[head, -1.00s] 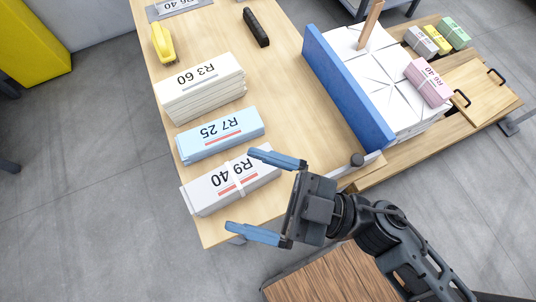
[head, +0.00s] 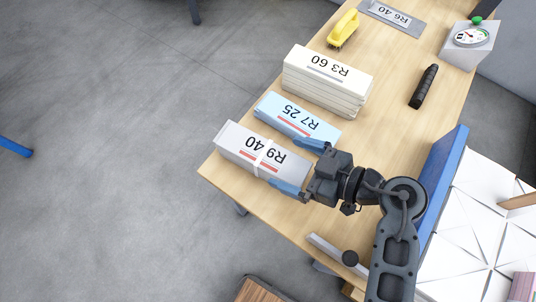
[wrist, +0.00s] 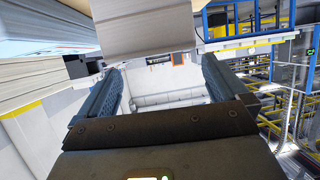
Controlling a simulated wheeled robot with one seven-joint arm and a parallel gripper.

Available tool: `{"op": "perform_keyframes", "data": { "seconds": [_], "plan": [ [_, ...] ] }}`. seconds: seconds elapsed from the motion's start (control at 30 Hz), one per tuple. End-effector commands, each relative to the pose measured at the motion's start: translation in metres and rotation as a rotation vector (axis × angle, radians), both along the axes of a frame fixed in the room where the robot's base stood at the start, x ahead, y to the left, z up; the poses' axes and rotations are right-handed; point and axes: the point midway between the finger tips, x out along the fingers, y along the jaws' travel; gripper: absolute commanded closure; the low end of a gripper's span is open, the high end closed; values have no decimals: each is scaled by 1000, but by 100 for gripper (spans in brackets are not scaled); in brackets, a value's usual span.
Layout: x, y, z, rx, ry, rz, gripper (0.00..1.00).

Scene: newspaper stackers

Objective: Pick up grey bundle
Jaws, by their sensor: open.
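The grey bundle (head: 240,146), labelled R9 40 with a pale strap around it, lies flat at the table's near-left corner. My gripper (head: 286,162) is open at the bundle's right end. One blue finger is by the side facing the light-blue bundle, the other by the opposite side. In the wrist view the grey bundle's end (wrist: 145,28) shows ahead of my open fingers (wrist: 165,80), toward the top of the picture. Whether the fingers touch it cannot be told.
The light-blue bundle (head: 275,112), R7 25, lies close beside the grey one. A white stack (head: 330,88), R3 60, follows behind it. A yellow tool (head: 343,28), a black object (head: 424,86) and a scale (head: 470,43) stand farther back. A blue divider (head: 442,185) borders the right.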

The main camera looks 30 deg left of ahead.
Motion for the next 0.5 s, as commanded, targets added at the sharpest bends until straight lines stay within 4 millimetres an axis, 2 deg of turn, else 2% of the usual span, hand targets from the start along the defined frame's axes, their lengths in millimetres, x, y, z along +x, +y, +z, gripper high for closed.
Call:
{"op": "perform_keyframes", "data": {
  "seconds": [0.3,0.5],
  "plan": [
    [0,38,-18,1,-1,2,0],
    [0,50,-21,2,-2,-1,0]
  ]
}}
